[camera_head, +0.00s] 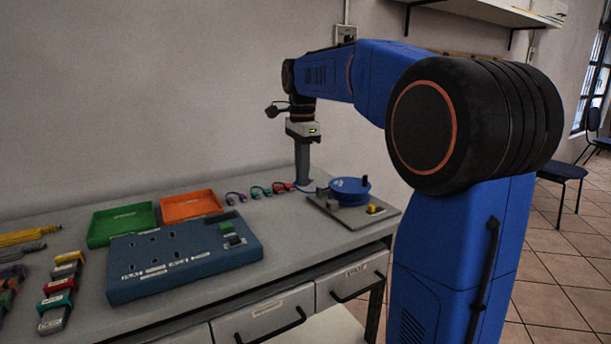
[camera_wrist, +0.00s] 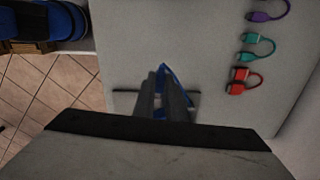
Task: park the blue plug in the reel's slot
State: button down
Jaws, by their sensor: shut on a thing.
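The blue reel (camera_head: 350,190) sits on a grey base plate (camera_head: 385,213) at the right end of the bench. My gripper (camera_head: 303,183) points down just left of the reel, its tips low over the bench near the wall. In the wrist view its fingers (camera_wrist: 165,95) are closed together, with blue showing between them, which I take to be the blue plug (camera_wrist: 159,113). A thin blue cable (camera_wrist: 176,73) bends beside the fingers. The plug is mostly hidden by the fingers. I cannot make out the slot clearly in either view.
A yellow piece (camera_head: 371,208) stands on the reel's plate. Purple (camera_head: 235,197), teal (camera_head: 257,191) and red (camera_head: 282,187) short cables lie left of my gripper. Green (camera_head: 121,223) and orange (camera_head: 190,205) trays and a blue panel (camera_head: 180,262) fill the bench's middle.

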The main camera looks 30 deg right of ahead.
jog(key=d+r+m, duration=0.4)
jog(key=d, duration=0.2)
jog(key=shift+d+f, duration=0.15)
jog(key=shift+f, duration=2.15)
jog(key=shift+d+f, duration=0.1)
jog(key=shift+f, duration=2.2)
jog(key=shift+f, duration=0.6)
jog(key=c, duration=1.8)
grip_release()
